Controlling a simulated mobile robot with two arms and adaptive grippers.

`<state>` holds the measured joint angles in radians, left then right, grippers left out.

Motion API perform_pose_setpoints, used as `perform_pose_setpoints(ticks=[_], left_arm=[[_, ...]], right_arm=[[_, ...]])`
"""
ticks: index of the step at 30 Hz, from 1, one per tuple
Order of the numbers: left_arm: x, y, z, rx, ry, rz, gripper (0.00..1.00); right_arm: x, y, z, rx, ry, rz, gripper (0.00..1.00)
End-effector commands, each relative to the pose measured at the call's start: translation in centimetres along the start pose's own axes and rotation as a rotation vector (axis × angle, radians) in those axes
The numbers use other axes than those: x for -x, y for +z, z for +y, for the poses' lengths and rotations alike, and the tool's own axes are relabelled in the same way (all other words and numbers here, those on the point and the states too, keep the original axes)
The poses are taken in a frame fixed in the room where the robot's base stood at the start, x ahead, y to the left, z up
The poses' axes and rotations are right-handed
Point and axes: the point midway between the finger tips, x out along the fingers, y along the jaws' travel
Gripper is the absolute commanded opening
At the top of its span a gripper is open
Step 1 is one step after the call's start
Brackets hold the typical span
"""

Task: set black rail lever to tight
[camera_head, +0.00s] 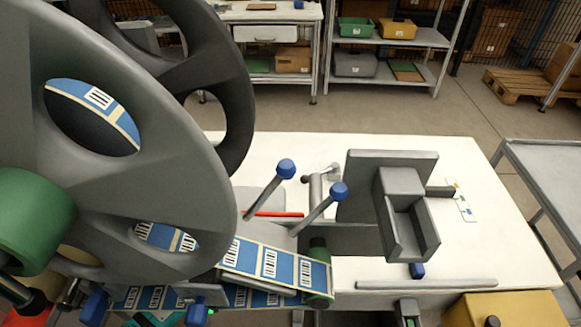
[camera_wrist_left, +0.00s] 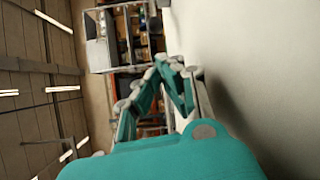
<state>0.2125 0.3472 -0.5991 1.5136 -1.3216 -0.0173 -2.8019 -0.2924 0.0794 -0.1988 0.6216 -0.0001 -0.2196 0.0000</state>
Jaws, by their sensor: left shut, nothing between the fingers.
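Two levers with blue knobs stand up near the middle of the head view, the left one (camera_head: 285,169) and the right one (camera_head: 338,191). Between them a short grey handle with a dark knob (camera_head: 305,179) sits beside a grey post. I cannot tell which of these is the black rail lever or read any tight mark. Teal parts low in the head view are too covered to identify. My right gripper is not in view.
Large grey reels (camera_head: 185,200) fill the left, with blue printed tape (camera_head: 270,264) running to a green roller. A grey bracket (camera_head: 388,190) stands on the white table (camera_head: 470,240). A yellow box (camera_head: 510,308) is at front right. The table's right end is mostly clear.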

Motion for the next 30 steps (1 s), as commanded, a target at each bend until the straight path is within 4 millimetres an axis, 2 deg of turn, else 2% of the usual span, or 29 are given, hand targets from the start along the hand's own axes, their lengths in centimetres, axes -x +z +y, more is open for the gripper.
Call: perform_pose_setpoints(ticks=[10,14,17,24,30], left_arm=[[0.0,0.0,0.0,0.0,0.0,0.0,0.0],[-0.7,0.0,0.1,0.001,0.002,0.0,0.0],[-2.0,0.0,0.0,0.002,0.002,0.001,0.0],[-6.5,0.0,-0.1,0.004,0.002,0.0,0.0],[-9.1,0.0,-0.1,0.002,0.0,0.001,0.0]], right_arm=[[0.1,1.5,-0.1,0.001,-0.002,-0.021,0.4],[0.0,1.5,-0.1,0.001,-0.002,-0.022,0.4],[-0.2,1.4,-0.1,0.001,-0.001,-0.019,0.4],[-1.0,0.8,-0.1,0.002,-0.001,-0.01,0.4],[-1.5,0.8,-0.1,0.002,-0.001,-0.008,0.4]])
